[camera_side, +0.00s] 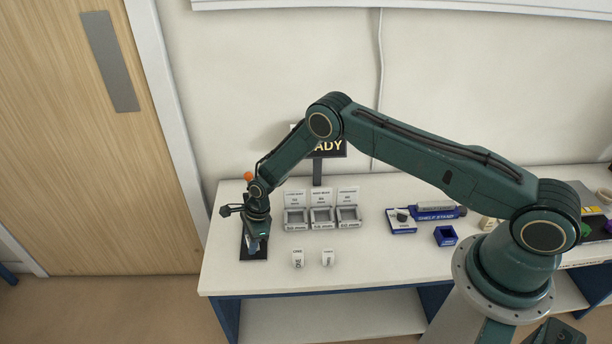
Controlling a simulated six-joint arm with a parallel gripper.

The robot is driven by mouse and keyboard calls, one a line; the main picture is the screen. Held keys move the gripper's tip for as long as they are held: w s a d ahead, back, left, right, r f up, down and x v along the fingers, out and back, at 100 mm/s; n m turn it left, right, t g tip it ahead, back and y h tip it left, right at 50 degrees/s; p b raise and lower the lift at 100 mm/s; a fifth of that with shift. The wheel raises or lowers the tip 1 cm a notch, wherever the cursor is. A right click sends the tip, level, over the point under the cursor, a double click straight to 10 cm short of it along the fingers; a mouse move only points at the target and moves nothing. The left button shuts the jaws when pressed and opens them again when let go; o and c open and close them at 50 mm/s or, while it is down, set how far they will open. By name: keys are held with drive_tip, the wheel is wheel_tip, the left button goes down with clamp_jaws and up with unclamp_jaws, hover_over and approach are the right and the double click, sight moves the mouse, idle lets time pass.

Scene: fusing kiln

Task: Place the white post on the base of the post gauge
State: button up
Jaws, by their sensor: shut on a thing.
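My gripper (255,242) points down at the left end of the table, over a dark flat plate (250,256). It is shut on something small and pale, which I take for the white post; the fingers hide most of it. The dark plate looks like the base of the post gauge, and my gripper and wrist cover much of it. I cannot tell whether the held piece touches the plate. An orange ball (249,176) shows just behind my wrist; I cannot tell what it belongs to.
Three grey trays with cards (321,226) stand right of my gripper. Two small white lettered pieces (297,259) (328,258) are near the front edge. A dark sign (328,148) stands behind. A blue-and-white holder (401,221) and an open blue box (445,236) are farther right.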

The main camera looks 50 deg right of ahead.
sight(262, 246)
drive_tip(key=o, duration=1)
drive_tip(key=shift+f, duration=0.1)
drive_tip(key=v, duration=1.2)
drive_tip(key=shift+a, duration=0.1)
